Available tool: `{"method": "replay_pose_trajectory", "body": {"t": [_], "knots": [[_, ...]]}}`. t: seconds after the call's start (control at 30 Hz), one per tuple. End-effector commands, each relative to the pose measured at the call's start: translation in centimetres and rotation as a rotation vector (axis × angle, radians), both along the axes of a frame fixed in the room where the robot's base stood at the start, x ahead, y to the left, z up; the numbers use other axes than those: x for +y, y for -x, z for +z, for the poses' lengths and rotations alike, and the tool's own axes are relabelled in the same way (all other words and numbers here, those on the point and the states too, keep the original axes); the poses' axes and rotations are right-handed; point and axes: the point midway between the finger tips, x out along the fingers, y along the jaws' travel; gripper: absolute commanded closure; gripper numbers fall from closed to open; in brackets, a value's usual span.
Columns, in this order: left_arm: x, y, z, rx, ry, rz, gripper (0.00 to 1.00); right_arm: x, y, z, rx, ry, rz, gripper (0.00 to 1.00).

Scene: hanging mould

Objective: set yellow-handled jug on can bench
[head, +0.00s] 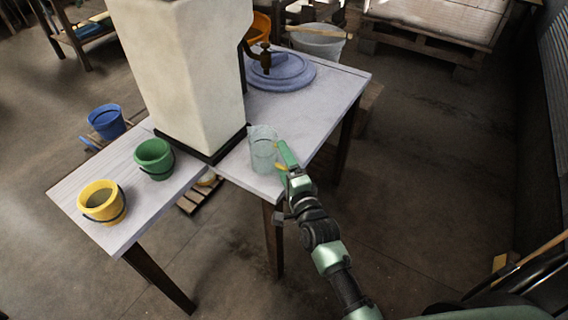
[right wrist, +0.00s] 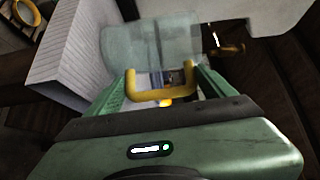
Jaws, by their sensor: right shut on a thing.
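The yellow-handled jug (head: 263,148) is a clear, see-through vessel at the front right edge of the pale bench (head: 325,95). My right gripper (head: 284,164) is shut on its yellow handle, on the jug's right side in the head view. In the right wrist view the jug (right wrist: 150,50) lies beyond the fingers and its yellow handle (right wrist: 158,96) is between them. The jug looks about upright; I cannot tell whether its base touches the bench. No cans are clearly seen. My left gripper is not in view.
A tall cream block (head: 195,75) stands at the bench. A brown tap (head: 264,58) and a blue round lid (head: 280,72) are behind the jug. A green bucket (head: 154,159) and a yellow bucket (head: 102,202) stand at the left. The floor at right is mostly clear.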

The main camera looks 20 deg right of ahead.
Motion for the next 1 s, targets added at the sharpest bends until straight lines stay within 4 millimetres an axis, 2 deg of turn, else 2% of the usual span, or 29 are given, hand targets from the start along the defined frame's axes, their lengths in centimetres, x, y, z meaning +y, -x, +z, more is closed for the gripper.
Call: {"method": "replay_pose_trajectory", "body": {"t": [0.07,0.1,0.5,0.67,1.0], "knots": [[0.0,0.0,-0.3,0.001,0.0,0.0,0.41,0.0,0.0,-0.3,-0.001,0.001,0.0,0.89],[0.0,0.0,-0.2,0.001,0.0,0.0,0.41,0.0,0.0,-0.3,0.0,0.001,0.0,0.08],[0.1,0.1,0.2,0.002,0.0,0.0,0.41,0.0,0.1,0.2,0.001,-0.001,0.0,0.07],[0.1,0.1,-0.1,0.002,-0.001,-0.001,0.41,0.0,2.7,-0.1,0.004,0.0,0.0,0.07],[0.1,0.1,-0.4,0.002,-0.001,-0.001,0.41,0.0,9.7,0.0,0.003,0.0,0.0,0.07]]}}
